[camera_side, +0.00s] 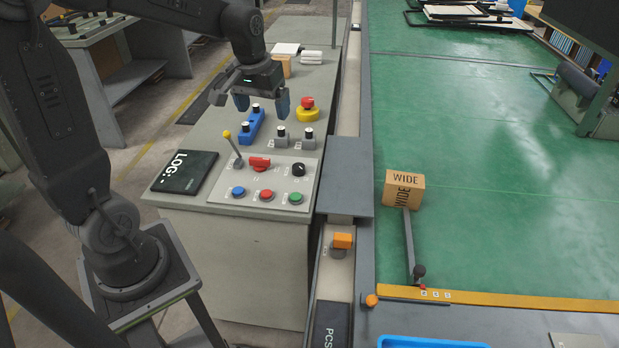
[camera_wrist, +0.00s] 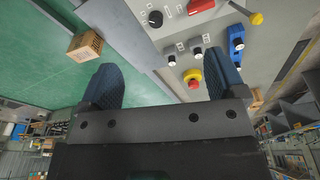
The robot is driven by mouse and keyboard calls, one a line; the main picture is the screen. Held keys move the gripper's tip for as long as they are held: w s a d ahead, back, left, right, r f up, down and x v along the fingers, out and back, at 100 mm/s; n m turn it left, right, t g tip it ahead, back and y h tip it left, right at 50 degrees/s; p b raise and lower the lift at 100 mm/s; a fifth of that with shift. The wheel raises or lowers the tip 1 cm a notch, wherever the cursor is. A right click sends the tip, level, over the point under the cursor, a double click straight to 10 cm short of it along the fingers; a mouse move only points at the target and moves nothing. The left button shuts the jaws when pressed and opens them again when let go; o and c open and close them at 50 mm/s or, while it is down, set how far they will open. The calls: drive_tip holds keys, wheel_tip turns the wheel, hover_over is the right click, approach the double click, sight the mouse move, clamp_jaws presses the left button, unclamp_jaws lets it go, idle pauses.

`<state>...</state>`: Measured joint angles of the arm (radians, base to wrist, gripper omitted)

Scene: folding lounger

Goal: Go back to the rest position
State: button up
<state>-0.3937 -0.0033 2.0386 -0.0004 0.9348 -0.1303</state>
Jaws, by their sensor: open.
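My gripper (camera_side: 262,103) hangs above the grey control bench (camera_side: 215,133), over its far half, with blue fingertips apart and nothing between them. In the side view it is above and just behind a blue block with black knobs (camera_side: 251,127). In the wrist view the two blue fingers of my gripper (camera_wrist: 160,85) stand wide apart, and the red emergency button on a yellow base (camera_wrist: 192,77) shows between them. That button also shows in the side view (camera_side: 307,109), right of my gripper. No marker for a rest position is visible.
The bench front carries a panel with a yellow-tipped lever (camera_side: 233,148), a red switch (camera_side: 260,163) and coloured buttons. A black LOG board (camera_side: 185,171) lies at left. A cardboard WIDE box (camera_side: 404,189) stands on the green table (camera_side: 480,130) at right.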

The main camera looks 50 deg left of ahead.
drive_tip(key=s+d+r+m+t, duration=0.3)
drive_tip(key=s+d+m, duration=0.3)
drive_tip(key=s+d, duration=0.8)
drive_tip(key=shift+s+r+t+h, duration=0.2)
drive_tip(key=shift+r+t+h, duration=0.2)
drive_tip(key=shift+r, duration=0.05)
